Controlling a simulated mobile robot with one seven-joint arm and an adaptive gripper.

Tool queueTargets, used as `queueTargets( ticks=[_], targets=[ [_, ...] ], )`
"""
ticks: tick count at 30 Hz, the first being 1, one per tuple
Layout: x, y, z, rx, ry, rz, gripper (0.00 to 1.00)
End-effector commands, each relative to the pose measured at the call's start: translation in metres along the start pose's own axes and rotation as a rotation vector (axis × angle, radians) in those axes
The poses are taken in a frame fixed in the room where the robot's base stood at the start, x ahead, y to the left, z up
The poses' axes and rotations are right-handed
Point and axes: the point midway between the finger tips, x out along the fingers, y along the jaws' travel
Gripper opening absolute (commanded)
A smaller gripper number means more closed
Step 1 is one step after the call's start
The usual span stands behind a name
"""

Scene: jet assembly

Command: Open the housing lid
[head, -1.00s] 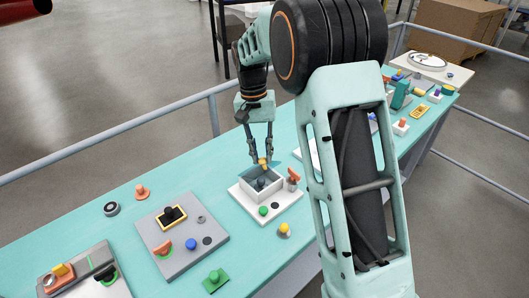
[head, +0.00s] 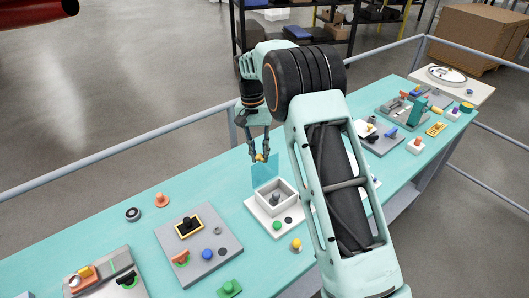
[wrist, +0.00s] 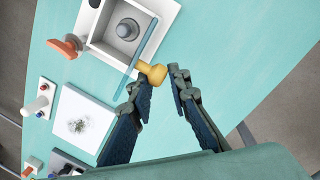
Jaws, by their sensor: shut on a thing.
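The housing (head: 285,208) is an open-topped pale box on a white base plate, with a grey round part (head: 275,198) inside. Its lid (head: 264,172) is a translucent teal panel with a yellow knob (head: 260,158). The lid stands close to upright along the housing's far side, leaving the top uncovered. My gripper (head: 260,156) has its fingertips at the knob and is shut on it. In the wrist view the lid (wrist: 140,45) shows nearly edge-on beside the housing (wrist: 85,25), with the knob (wrist: 153,75) between my fingers.
A green button (head: 277,225) and a dark disc are on the base plate in front of the housing. A grey board (head: 228,245) with several parts lies to the left. My arm covers the table right of the housing. A grey rail runs behind the table.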

Motion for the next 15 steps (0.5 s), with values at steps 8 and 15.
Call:
queueTargets(
  ticks=[8, 15],
  targets=[
    [0.0105, -0.0176, -0.0005, -0.010, -0.015, -0.011, 0.00],
    [0.0133, -0.0203, -0.0034, -0.010, -0.013, -0.012, 0.00]
  ],
)
